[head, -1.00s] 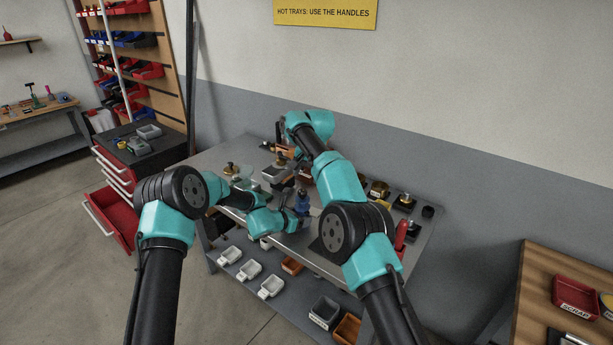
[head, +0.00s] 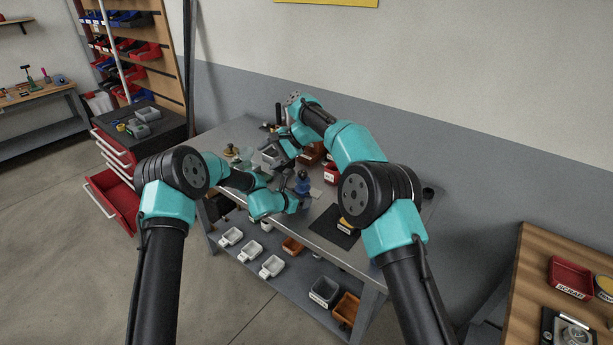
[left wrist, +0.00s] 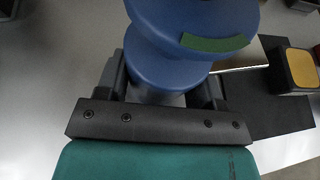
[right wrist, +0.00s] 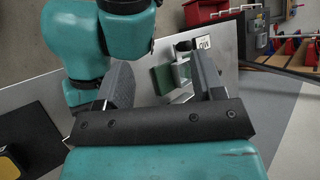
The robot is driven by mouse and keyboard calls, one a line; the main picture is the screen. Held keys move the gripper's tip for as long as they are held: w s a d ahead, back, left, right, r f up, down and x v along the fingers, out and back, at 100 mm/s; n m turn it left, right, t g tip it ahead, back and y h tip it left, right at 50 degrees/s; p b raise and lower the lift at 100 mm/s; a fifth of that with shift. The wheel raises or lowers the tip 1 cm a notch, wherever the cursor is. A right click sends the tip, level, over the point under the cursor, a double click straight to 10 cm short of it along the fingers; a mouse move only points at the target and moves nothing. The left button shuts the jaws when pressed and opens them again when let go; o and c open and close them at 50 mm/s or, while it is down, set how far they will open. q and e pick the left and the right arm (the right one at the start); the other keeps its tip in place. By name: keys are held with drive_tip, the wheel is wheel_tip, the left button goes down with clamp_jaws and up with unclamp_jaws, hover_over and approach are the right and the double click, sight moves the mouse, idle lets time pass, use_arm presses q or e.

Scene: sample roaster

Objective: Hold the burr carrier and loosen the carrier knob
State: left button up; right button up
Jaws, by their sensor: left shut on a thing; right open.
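A blue stepped round body (head: 303,186), which looks like the burr carrier, stands upright on the metal bench in the head view. In the left wrist view the blue body (left wrist: 165,50) sits between the fingers and has a green patch on its wide upper part. My left gripper (head: 296,203) is shut on its narrower lower part. My right gripper (head: 268,157) is open, left of and behind the blue body in the head view. In the right wrist view nothing is held between its fingers (right wrist: 165,85). I cannot make out the carrier knob for certain.
A dark mat (head: 325,231) with a yellow-topped block (head: 346,225) lies right of the blue body. A red bin (head: 330,174) stands behind it. A green block (right wrist: 163,79) shows beyond the right fingers. White trays (head: 271,266) sit on the lower shelf.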

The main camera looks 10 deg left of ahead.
wheel_tip(320, 180, down, 2)
drive_tip(key=d+f+m+y, duration=0.1)
drive_tip(key=d+m+y, duration=0.1)
drive_tip(key=m+y, duration=0.1)
drive_tip(key=m+t+y, duration=0.1)
drive_tip(key=m+t, duration=1.1)
drive_tip(key=m, duration=0.8)
approach(306, 175)
drive_tip(key=x, duration=0.2)
drive_tip(key=shift+w+f, duration=0.15)
drive_tip(key=shift+w, duration=0.15)
drive_tip(key=shift+a, duration=0.15)
drive_tip(key=shift+x, duration=3.7)
drive_tip(key=c, duration=0.9)
